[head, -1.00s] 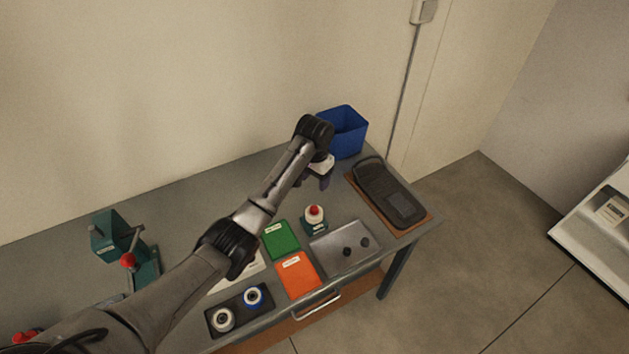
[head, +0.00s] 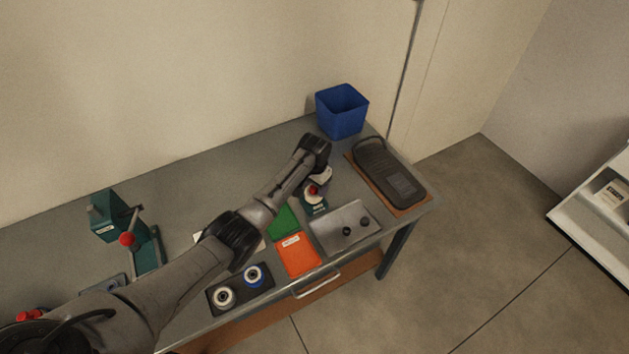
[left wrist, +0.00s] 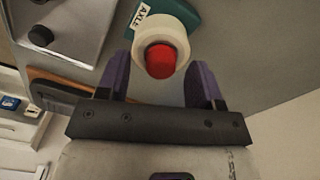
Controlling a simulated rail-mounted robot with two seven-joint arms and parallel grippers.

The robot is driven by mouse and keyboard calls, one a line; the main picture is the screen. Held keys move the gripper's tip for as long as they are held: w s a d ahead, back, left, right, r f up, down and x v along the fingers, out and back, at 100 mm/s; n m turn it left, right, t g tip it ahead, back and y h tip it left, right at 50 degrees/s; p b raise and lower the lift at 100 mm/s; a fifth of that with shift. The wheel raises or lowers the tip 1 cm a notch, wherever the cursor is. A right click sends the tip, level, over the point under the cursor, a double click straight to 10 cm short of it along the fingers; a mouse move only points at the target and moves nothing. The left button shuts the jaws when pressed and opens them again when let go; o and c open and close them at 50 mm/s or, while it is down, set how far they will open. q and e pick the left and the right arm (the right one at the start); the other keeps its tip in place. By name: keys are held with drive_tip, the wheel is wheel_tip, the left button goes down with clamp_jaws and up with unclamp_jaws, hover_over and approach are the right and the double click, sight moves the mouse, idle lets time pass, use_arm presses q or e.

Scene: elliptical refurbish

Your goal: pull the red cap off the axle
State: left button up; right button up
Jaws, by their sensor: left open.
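The red cap (left wrist: 160,61) sits on a white round part (left wrist: 153,28) on a teal base labelled "AXLE" (left wrist: 186,14). In the head view the red cap (head: 312,190) shows just below my left gripper, and the axle's teal base (head: 314,207) is partly hidden by it. My left gripper (left wrist: 157,80) is open, its two purple fingers on either side of the cap in the left wrist view. I cannot tell whether the fingers touch anything. My right gripper is not in view.
A grey tray (head: 330,240) with two dark knobs lies close to the axle. Green (head: 284,222) and orange (head: 297,262) mats are at the left. A teal press (head: 150,250) stands far left.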

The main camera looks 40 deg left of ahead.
use_arm(q)
drive_tip(key=shift+f, duration=0.1)
clamp_jaws()
idle(0.8)
